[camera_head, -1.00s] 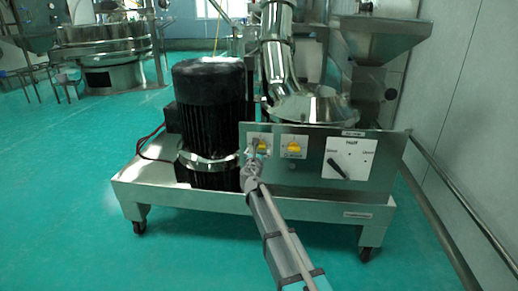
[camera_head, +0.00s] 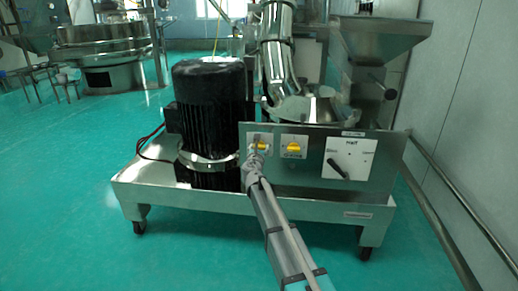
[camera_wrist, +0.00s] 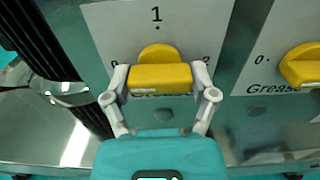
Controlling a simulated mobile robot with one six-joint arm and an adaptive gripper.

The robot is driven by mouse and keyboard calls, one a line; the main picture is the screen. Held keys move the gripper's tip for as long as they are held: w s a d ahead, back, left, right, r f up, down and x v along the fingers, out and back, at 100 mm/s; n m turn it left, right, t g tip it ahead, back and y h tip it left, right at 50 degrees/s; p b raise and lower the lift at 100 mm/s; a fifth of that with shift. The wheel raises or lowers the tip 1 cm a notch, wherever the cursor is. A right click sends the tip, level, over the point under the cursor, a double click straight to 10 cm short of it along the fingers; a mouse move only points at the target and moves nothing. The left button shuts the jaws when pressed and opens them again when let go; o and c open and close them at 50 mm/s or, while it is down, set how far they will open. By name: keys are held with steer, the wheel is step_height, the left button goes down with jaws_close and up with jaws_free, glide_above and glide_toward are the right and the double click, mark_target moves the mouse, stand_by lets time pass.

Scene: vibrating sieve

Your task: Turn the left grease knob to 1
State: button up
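The left grease knob (camera_wrist: 160,78) is a yellow knob on a pale label plate marked 1 at the top and 0 at the left. Its grip bar lies about level in the wrist view. My gripper (camera_wrist: 160,76) has one finger against each end of the bar, with no clear gap, so it looks shut on the knob. The right-hand mark and the word below the knob are partly hidden by the fingers and the knob. In the head view, my gripper (camera_head: 258,147) is at the left knob on the steel panel (camera_head: 306,180).
A second yellow grease knob (camera_wrist: 302,65) sits close to the right on its own plate. Farther right is a white dial with a black handle (camera_head: 338,169). A black motor (camera_head: 210,115) stands left of the panel. The floor (camera_head: 80,220) in front is clear.

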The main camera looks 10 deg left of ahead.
steer(key=shift+c, duration=1.2)
steer(key=shift+m, duration=0.5)
steer(key=m, duration=0.2)
steer(key=shift+m, duration=0.3)
steer(key=m, duration=0.4)
steer(key=shift+m, duration=0.3)
steer(key=m, duration=0.4)
steer(key=shift+m, duration=0.3)
steer(key=m, duration=0.5)
steer(key=shift+d, duration=0.1)
